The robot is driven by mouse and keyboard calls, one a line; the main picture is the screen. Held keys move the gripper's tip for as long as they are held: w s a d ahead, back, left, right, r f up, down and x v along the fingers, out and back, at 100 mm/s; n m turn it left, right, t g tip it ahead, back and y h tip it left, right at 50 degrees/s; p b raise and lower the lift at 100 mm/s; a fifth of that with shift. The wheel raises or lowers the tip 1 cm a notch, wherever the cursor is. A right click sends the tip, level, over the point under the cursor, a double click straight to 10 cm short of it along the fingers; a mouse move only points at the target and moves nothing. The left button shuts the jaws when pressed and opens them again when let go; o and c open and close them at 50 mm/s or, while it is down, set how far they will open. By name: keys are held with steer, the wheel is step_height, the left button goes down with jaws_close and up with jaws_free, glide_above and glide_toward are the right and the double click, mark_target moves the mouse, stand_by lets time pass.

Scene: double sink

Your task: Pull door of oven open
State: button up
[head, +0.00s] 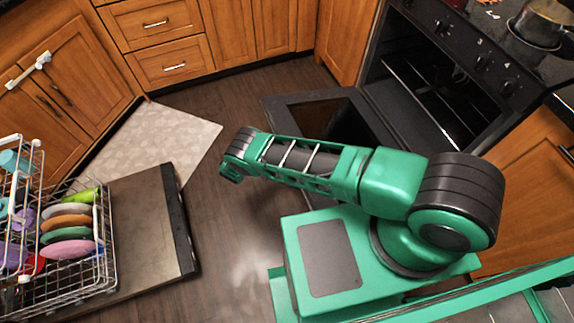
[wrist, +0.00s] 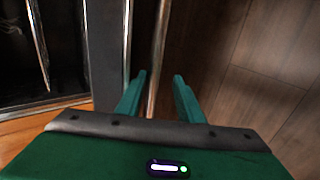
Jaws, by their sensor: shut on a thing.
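The oven (head: 430,80) is at the upper right of the head view, its dark interior and racks showing. Its door (head: 285,100) is swung down well away from the opening, partly hidden behind my arm. In the wrist view, the door's grey edge (wrist: 106,50) stands left of a shiny bar handle (wrist: 158,45). My gripper (wrist: 157,88) has its two green fingers on either side of the handle and is shut on it. The fingers do not show in the head view.
An open dishwasher door (head: 150,230) and a rack of dishes (head: 65,240) are at the left. A pot (head: 540,25) sits on the stove top. Wooden cabinets line the back. Bare floor (head: 225,220) lies between the dishwasher door and my base.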

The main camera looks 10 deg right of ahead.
steer(key=v, duration=1)
steer(key=shift+a, duration=0.4)
steer(key=shift+d, duration=0.1)
steer(key=shift+w+r, duration=0.1)
steer(key=shift+r, duration=0.05)
